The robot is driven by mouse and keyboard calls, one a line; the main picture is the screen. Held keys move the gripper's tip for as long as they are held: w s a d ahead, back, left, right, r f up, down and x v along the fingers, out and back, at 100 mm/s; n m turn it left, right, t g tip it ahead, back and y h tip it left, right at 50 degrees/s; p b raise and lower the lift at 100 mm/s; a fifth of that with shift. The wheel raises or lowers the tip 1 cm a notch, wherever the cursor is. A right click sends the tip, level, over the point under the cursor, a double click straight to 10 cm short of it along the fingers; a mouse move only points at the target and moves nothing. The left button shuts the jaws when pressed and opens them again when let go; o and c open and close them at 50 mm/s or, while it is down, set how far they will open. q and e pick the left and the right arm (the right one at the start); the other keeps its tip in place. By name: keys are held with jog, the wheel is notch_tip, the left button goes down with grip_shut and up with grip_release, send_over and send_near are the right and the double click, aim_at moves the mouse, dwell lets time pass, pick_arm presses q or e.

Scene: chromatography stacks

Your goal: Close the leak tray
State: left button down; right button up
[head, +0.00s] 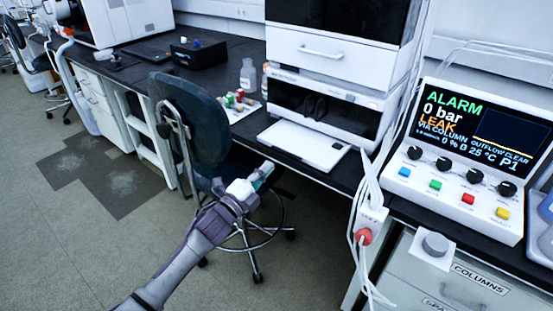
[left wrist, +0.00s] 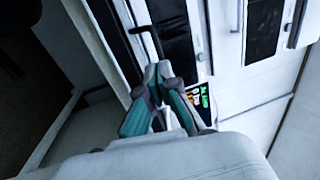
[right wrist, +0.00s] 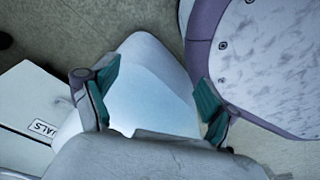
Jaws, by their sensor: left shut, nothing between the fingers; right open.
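The leak tray (head: 303,146) is a flat white tray that sticks out from the bottom of the white chromatography stack (head: 330,107), over the dark bench top. A small dark mark shows near its right end. My left gripper (head: 264,171) is shut and empty, in front of the tray and a little to its left, apart from it in the picture. Its closed fingers also show in the left wrist view (left wrist: 158,76). My right gripper (right wrist: 156,92) is open in the right wrist view, with no task object between its fingers. It is not in the head view.
A dark office chair (head: 195,115) stands left of the tray, close to my left arm. Small vials (head: 238,100) and a bottle (head: 248,75) are on the bench. A control panel (head: 470,150) showing a leak alarm stands right, beside hanging white cables (head: 371,200).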

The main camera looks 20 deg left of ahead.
pick_arm(q)
jog(key=x, duration=0.5)
pick_arm(e)
jog(key=shift+w+r, duration=0.25)
jog(key=shift+w, duration=0.05)
pick_arm(q)
jog(key=shift+w, duration=0.15)
pick_arm(e)
jog(key=shift+f, duration=0.1)
